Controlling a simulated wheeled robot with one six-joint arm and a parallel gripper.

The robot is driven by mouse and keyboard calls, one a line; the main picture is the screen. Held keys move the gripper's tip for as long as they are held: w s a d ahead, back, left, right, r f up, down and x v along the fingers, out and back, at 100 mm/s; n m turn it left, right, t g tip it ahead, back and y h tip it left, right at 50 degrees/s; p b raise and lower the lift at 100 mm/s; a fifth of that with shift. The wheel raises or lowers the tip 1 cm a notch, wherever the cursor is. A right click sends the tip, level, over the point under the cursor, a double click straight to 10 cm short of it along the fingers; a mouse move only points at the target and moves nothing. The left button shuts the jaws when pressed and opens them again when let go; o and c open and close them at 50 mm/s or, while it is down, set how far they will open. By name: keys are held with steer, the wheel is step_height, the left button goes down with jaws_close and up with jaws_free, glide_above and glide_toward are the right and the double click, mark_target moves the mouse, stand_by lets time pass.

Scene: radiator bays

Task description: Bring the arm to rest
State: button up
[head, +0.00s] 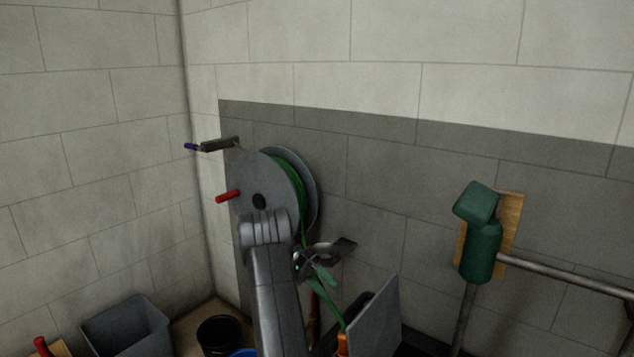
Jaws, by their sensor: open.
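My grey arm (275,300) rises from the bottom edge, left of the picture's middle, and bends over at its top in front of a hose reel. My gripper (322,277) is to the right of that link, small and dark, with greenish parts at its end. It looks open, and I see nothing held in it. The green hose (304,228) runs down from the reel behind or beside my gripper, and I cannot tell whether they touch. Below, a green line leads down to an orange piece (342,344). The arm's lower part is out of view.
A grey reel (262,195) with a red handle (228,196) stands close behind my arm. A dark fitting with a blue tip (215,145) juts out on the left. A grey panel (372,322), bins (128,328), a black bucket (218,334) and a green valve body (480,250) with pipes surround it.

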mark_target(352, 306)
steer(key=x, duration=0.9)
steer(key=shift+s+d+b, duration=0.15)
steer(key=shift+d+b, duration=0.1)
steer(key=shift+b, duration=0.05)
steer(key=shift+s+d+r+t+y, duration=0.3)
steer(key=shift+s+d, duration=0.1)
steer(key=shift+d, duration=0.15)
steer(key=shift+r, duration=0.1)
